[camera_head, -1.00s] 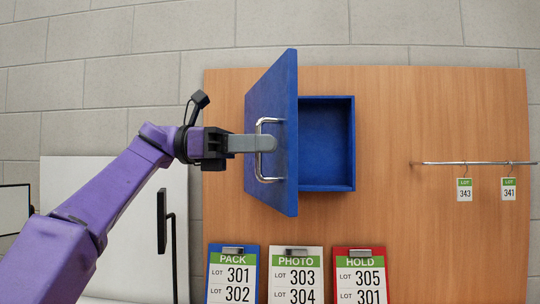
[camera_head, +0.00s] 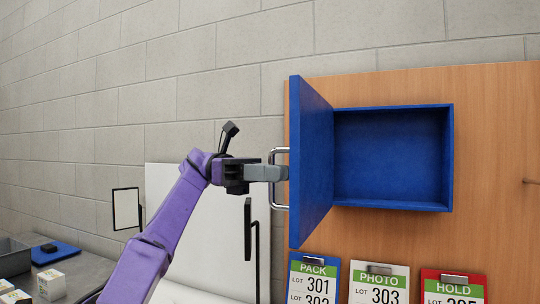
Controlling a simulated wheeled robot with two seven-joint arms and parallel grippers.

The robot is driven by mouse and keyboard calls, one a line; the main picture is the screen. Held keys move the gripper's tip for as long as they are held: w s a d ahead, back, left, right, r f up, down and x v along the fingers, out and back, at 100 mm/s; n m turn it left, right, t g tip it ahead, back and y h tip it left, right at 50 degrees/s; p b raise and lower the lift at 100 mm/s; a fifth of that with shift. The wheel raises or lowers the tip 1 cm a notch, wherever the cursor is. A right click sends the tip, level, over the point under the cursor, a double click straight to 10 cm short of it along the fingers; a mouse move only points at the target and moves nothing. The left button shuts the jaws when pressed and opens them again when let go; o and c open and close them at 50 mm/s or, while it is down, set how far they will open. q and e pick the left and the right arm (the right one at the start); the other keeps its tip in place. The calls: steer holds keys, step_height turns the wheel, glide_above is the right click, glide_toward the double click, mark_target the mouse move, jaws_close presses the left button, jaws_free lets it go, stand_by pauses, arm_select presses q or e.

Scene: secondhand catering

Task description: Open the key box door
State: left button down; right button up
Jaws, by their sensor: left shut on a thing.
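The blue key box (camera_head: 452,160) is fixed to a wooden board, and its inside looks empty. Its blue door (camera_head: 312,165) is hinged on the left side of the box and stands swung wide out from it. A silver bar handle (camera_head: 280,207) is on the door's outer face, at the left. My left gripper (camera_head: 276,174) comes in from the left on its purple arm and is shut on the handle. The door's edge hides part of the handle. My right gripper is not in view.
Clipboards marked PACK (camera_head: 315,282), PHOTO (camera_head: 379,285) and HOLD (camera_head: 453,288) hang below the box on the wooden board (camera_head: 497,150). A grey table (camera_head: 75,268) with small white boxes (camera_head: 51,284) and a blue tray (camera_head: 55,252) stands at lower left.

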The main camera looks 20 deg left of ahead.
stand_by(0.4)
arm_select(q)
steer(key=c, duration=1.3)
jaws_free()
steer(key=shift+c, duration=0.2)
steer(key=shift+r, duration=0.1)
